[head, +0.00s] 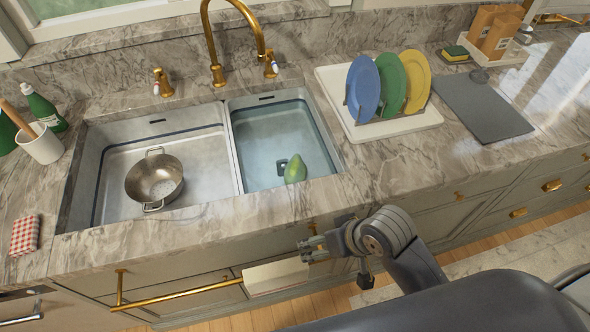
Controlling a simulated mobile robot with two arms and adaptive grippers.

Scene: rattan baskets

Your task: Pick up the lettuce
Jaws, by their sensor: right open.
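A small green, tapered item (295,169), the only thing in view that could be the lettuce, is in the right basin (310,120) of the sink, near its front edge. It is too small to tell clearly as a lettuce. My right gripper (303,250) is open and empty, in front of the cabinets and below the counter's front edge. It is apart from the green item, with the counter edge between them. My left gripper is not in view.
A metal colander (154,180) sits in the left basin. A brass faucet (217,73) rises behind the sink. A rack with blue, green and yellow plates (390,83) stands to the right. A brass rail (185,295) with a pale cloth (275,278) is in front.

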